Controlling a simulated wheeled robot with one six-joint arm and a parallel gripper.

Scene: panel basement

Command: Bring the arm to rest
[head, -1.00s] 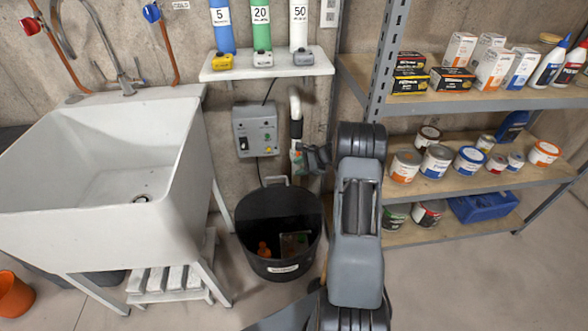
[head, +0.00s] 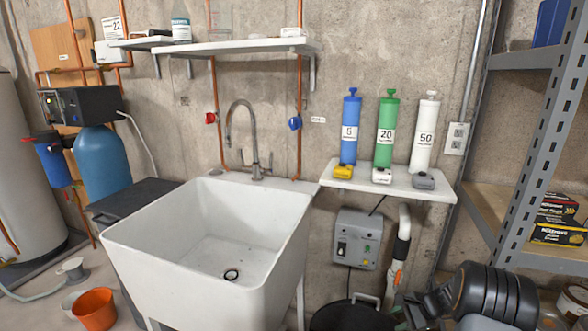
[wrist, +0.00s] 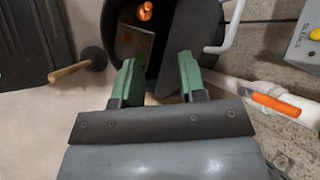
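My gripper (wrist: 158,68) shows in the wrist view with its two green-padded fingers apart and nothing between them. Beyond the fingers is a black bucket (wrist: 122,38) with an orange thing (wrist: 145,11) and a flat brownish piece inside. In the head view my arm (head: 485,292) is at the lower right, folded close to the camera. My gripper end (head: 412,308) is partly hidden there, near the white pipe and right of the bucket (head: 352,318), whose lower part is cut off by the frame.
A white sink (head: 215,250) stands left of the bucket. A grey control box (head: 357,238) and a white pipe (head: 398,250) are on the wall. A metal shelf (head: 528,150) rises at right. An orange bucket (head: 95,308) sits at lower left. A plunger (wrist: 78,68) shows in the wrist view.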

